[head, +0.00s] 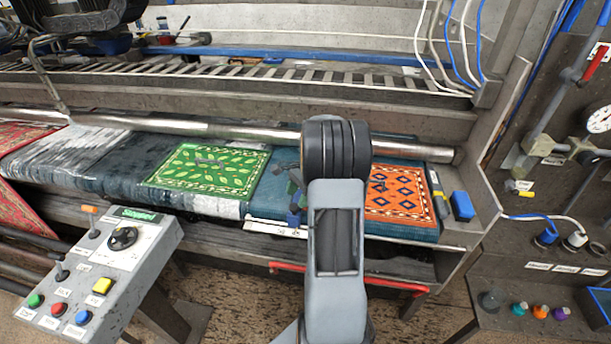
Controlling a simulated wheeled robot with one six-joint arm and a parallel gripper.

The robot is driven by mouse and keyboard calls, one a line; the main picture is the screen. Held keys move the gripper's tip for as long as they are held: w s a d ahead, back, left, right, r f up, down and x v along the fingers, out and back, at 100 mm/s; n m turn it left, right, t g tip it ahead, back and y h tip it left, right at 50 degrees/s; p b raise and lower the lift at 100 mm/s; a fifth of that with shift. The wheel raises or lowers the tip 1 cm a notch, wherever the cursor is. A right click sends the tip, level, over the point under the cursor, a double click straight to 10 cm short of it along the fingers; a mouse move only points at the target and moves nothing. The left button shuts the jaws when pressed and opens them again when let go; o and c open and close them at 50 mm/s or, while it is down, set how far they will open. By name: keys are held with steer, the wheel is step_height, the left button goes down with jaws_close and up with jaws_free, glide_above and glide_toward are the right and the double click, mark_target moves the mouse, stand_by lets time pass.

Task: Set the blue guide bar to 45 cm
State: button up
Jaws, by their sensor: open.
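My arm rises through the middle of the head view and hides part of the rug bed behind it. A small dark and blue upright part (295,196) shows just left of my arm, at the front of the bed. I cannot tell whether it belongs to the blue guide bar. A pale strip with small marks (275,229) runs along the front edge below it, partly hidden by my arm. Its figures are too small to read. A long blue rail (300,53) crosses the back of the machine.
A green leaf rug (205,170) and an orange patterned rug (400,195) lie on the bed under a metal roller (240,130). A blue block (462,206) sits at the right end. A control box (105,265) reading "Stopped" stands at left. A red bar (390,284) runs below the front.

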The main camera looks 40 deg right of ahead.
steer(key=v, duration=1)
steer(key=shift+a, duration=0.1)
steer(key=s+a+n+t+h, duration=0.1)
steer(key=s+a+n, duration=0.2)
steer(key=a+n, duration=0.3)
steer(key=s+a+r+n+t+h, duration=0.1)
steer(key=s+a+n+h, duration=0.1)
steer(key=s+a+n, duration=0.2)
steer(key=s+a+r+n+t+h, duration=0.1)
steer(key=s+a+n, duration=0.3)
steer(key=a+n, duration=0.5)
steer(key=a, duration=0.8)
steer(key=shift+s+a+r+n+t+h, duration=0.2)
steer(key=shift+a+r+n+t+h, duration=0.1)
steer(key=shift+t, duration=0.1)
steer(key=shift+c, duration=0.4)
stand_by(0.3)
